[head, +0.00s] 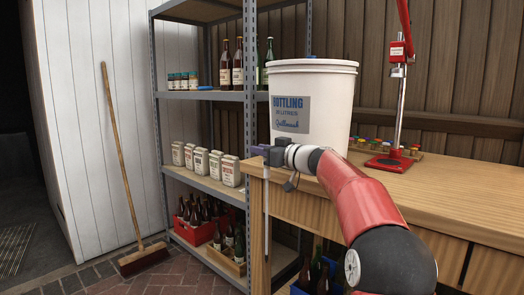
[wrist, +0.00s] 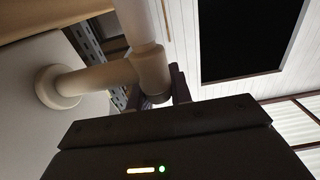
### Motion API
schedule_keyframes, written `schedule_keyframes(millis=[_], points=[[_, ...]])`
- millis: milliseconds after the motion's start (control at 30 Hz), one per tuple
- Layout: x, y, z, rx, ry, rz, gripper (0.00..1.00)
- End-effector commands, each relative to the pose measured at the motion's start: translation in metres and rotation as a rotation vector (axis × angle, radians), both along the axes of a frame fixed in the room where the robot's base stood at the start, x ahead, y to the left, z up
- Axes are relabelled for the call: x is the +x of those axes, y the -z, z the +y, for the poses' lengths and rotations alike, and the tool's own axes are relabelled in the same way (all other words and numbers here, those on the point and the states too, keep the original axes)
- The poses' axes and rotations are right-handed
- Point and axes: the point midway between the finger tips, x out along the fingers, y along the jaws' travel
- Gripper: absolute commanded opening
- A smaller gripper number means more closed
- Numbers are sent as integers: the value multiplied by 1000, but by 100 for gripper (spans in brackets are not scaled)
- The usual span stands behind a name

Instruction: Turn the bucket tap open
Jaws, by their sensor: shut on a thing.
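The white bottling bucket (head: 335,95) stands on the wooden bench, with a blue-lettered label on its front. Its pale tap (wrist: 95,78) juts from the bucket wall through a round collar in the wrist view. My gripper (head: 264,152) is at the low left side of the bucket. In the wrist view my gripper (wrist: 155,92) is shut on the tap, its fingers around the near end of the tap's barrel. The tap handle cannot be made out apart from the fingers. A thin pale tube (head: 266,215) hangs straight down below my gripper, beside the bench corner.
The wooden bench (head: 440,190) holds a red bench capper (head: 390,160) and a rack of colored caps (head: 365,143). A metal shelf (head: 205,95) with bottles and tins stands close behind on the left. A broom (head: 122,165) leans on the white wall.

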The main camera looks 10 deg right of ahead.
Motion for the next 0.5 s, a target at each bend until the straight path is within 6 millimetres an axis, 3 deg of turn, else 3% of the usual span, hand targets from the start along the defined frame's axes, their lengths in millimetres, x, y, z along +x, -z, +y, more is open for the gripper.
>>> schedule_keyframes(millis=[167, 500], points=[[1, 1, -1, 2, -54, -2, 0], [-4, -4, 4, 2, -340, -1, 0]])
